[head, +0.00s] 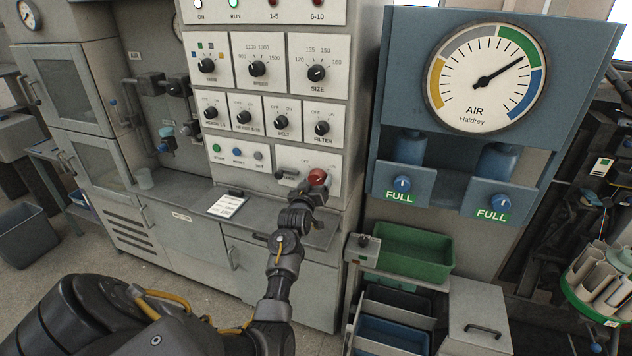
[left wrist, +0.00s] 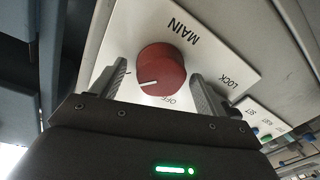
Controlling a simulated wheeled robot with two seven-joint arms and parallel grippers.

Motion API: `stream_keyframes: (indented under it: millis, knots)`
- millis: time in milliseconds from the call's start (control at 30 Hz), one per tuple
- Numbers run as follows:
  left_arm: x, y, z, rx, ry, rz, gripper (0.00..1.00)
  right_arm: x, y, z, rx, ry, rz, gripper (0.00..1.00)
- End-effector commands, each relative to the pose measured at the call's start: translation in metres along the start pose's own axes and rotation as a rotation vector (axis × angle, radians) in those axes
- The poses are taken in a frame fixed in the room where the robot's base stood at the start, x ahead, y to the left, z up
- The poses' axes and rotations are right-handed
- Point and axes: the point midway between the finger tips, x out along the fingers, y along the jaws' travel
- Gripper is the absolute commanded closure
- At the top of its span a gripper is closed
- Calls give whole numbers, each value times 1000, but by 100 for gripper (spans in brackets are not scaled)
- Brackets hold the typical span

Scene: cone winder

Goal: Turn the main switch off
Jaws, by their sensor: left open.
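The main switch is a round red knob (left wrist: 162,68) on a white plate marked MAIN, OFF and LOCK; it also shows in the head view (head: 317,176) low on the machine's control panel. In the left wrist view its white line points left, toward one finger, while the OFF marking lies below the knob, partly hidden. My left gripper (left wrist: 160,78) is open, with one finger on each side of the knob; I cannot tell if they touch it. In the head view the gripper (head: 304,192) partly covers the switch plate. My right gripper is out of view.
The control panel (head: 270,110) holds several black dials above the switch, and a green RUN lamp (head: 235,3) is lit. A narrow ledge with a white card (head: 227,206) lies below. A blue air gauge unit (head: 400,50) stands to the right, above a green bin (head: 415,250).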

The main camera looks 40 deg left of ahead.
Motion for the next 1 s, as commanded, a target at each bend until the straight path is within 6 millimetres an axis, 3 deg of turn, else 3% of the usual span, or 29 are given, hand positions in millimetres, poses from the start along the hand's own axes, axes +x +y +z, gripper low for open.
stream_keyframes:
  millis: [300,633,1000]
  knots:
    - [2,0,0,0,0,0,26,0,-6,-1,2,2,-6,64]
    - [2,0,0,0,0,0,69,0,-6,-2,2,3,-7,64]
    - [2,1,0,-63,-5,0,70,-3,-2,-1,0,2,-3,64]
